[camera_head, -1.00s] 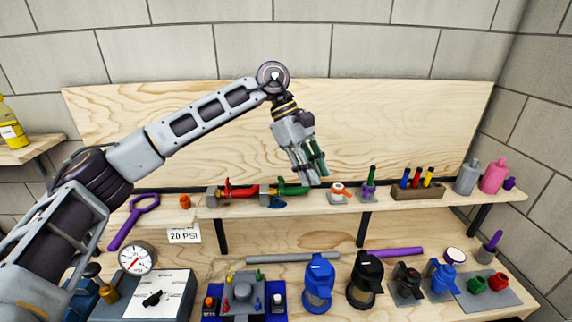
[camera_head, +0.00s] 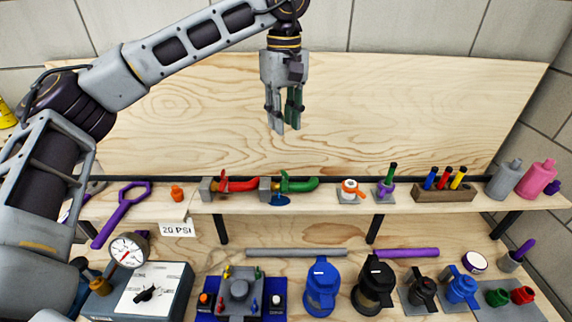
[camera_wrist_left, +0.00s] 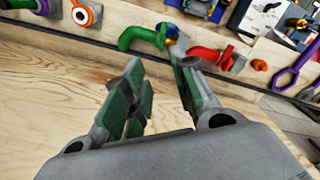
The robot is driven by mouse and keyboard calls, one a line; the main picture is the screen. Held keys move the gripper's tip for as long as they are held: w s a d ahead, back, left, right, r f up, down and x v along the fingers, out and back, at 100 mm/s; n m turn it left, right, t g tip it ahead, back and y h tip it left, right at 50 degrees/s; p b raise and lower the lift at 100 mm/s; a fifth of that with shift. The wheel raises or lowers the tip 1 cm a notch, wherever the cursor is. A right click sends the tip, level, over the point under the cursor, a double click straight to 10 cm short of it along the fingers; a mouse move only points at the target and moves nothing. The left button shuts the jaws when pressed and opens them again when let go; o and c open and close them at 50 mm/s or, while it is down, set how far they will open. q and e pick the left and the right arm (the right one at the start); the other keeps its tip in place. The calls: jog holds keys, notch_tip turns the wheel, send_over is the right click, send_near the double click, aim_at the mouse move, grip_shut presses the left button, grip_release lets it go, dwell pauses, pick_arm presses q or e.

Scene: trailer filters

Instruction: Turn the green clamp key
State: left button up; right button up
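A green clamp handle (camera_head: 300,184) lies level on the upper shelf, pointing right from its grey block (camera_head: 266,190), with a blue piece under it. It also shows in the left wrist view (camera_wrist_left: 138,38), beyond the fingers. My left gripper (camera_head: 286,125) hangs fingers down above the shelf, in front of the wooden backboard and clear of the handle. In the left wrist view its green-padded fingers (camera_wrist_left: 160,90) are apart with nothing between them. My right gripper is not in view.
A red clamp handle (camera_head: 238,184) sits just left of the green one. An orange-topped fitting (camera_head: 350,188) and a small green-and-purple fitting (camera_head: 388,182) stand to the right. The purple ring wrench (camera_head: 122,212) lies left. The backboard (camera_head: 420,120) is bare.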

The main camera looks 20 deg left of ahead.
aim_at(284, 171)
pick_arm(q)
jog(key=shift+s, duration=0.1)
notch_tip(284, 171, down, 14)
jog(key=shift+r+p, duration=0.1)
jog(key=shift+p, duration=1.1)
grip_shut()
